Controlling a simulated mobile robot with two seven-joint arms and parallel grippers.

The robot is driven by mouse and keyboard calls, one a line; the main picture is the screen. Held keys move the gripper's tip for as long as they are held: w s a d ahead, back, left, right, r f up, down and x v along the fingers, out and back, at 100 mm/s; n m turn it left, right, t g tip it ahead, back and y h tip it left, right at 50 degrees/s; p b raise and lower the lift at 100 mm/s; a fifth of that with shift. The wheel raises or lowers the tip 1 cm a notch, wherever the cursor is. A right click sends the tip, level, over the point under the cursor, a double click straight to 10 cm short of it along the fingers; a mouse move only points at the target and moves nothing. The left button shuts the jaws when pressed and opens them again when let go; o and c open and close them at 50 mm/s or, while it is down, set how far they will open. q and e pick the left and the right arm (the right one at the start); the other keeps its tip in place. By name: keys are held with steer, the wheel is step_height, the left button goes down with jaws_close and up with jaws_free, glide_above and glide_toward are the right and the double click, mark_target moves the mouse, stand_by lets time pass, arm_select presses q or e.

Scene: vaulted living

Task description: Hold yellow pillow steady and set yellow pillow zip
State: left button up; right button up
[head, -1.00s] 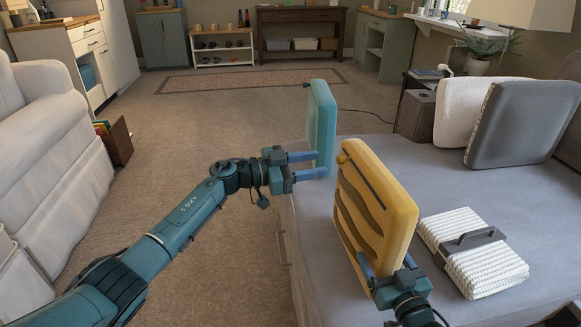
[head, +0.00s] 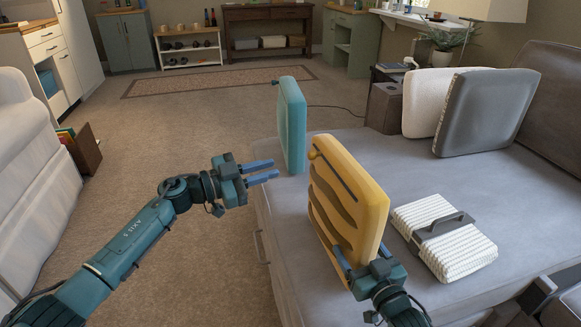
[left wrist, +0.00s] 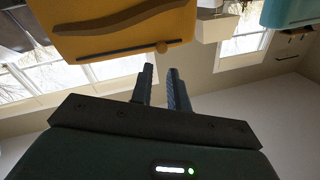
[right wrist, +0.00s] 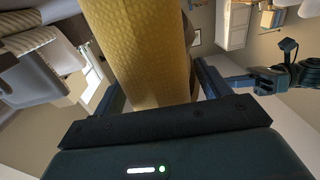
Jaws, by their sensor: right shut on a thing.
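The yellow pillow (head: 358,215) stands upright on the grey sofa seat, with wavy brown bands on its left face. My right gripper (head: 358,272) is shut on the pillow's near lower edge; in the right wrist view the yellow fabric (right wrist: 150,50) fills the space between the fingers. My left gripper (head: 270,172) is open and empty, left of the pillow and apart from it.
A teal pillow (head: 293,125) stands upright just behind the yellow one, near my left fingertips. A folded white knit blanket with a dark strap (head: 455,245) lies to the right on the sofa seat (head: 400,165). Grey and white cushions (head: 485,110) lean at the back. Open carpet lies left.

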arm_select(q)
steer(key=s+d+m+t, duration=0.1)
steer(key=s+d+f+m+t+y, duration=0.1)
steer(key=d+m, duration=0.1)
steer(key=s+d+m+t, duration=0.1)
steer(key=d+t, duration=0.1)
steer(key=shift+s+f+m+y, duration=0.2)
steer(key=shift+s+m+y, duration=0.1)
steer(key=shift+s+y, duration=0.1)
jaws_close()
steer(key=s+d+m+t+y, duration=0.2)
steer(key=s+m+t+y, duration=0.15)
steer(key=s+y, duration=0.2)
glide_toward(315, 155)
steer(key=d+x, duration=0.1)
steer(key=x, duration=0.5)
steer(key=shift+a+f+t, duration=0.25)
steer(key=shift+a+f, duration=0.05)
steer(key=shift+f, duration=0.15)
steer(key=w, duration=0.1)
steer(key=w+a, duration=0.2)
steer(key=w, duration=0.1)
steer(key=shift+w, duration=0.15)
arm_select(e)
steer(key=shift+f, duration=0.1)
